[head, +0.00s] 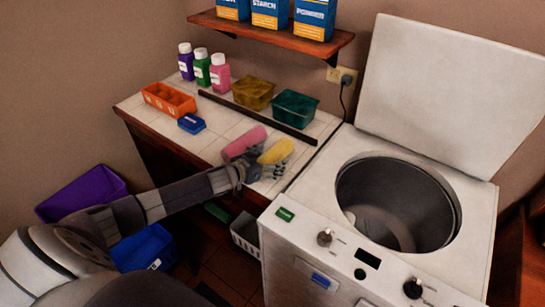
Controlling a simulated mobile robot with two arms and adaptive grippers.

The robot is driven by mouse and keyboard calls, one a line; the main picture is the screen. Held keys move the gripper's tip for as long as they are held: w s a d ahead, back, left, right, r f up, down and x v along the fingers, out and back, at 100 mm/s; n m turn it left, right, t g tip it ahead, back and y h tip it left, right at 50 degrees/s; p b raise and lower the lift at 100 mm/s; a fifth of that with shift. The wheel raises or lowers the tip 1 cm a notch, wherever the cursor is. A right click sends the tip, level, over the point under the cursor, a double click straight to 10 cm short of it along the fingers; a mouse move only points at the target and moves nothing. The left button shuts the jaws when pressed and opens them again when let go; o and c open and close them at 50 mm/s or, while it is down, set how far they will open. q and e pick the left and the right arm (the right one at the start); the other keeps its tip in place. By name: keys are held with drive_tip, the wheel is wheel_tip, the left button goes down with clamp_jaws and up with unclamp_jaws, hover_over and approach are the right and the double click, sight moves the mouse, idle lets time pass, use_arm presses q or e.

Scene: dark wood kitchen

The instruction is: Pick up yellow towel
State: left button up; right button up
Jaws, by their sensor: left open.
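The yellow towel (277,152) is a rolled or folded bundle on the white tiled counter, near its front right edge. My left gripper (268,170) is at the near side of the towel, its fingers open beside and partly in front of it. I cannot tell whether the fingers touch it. A pink rolled towel (243,142) lies just left of the yellow one, close to my gripper. My right gripper is not in view.
An open top-loading washer (400,203) stands right of the counter. An orange tray (169,98), small blue box (191,123), bottles (202,68), and olive (253,92) and teal (295,108) bins sit on the counter. Purple (82,192) and blue (145,247) bins stand below.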

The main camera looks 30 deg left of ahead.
use_arm(q)
drive_tip(key=c, duration=1)
drive_tip(key=shift+c, duration=0.2)
drive_tip(key=shift+r, duration=0.15)
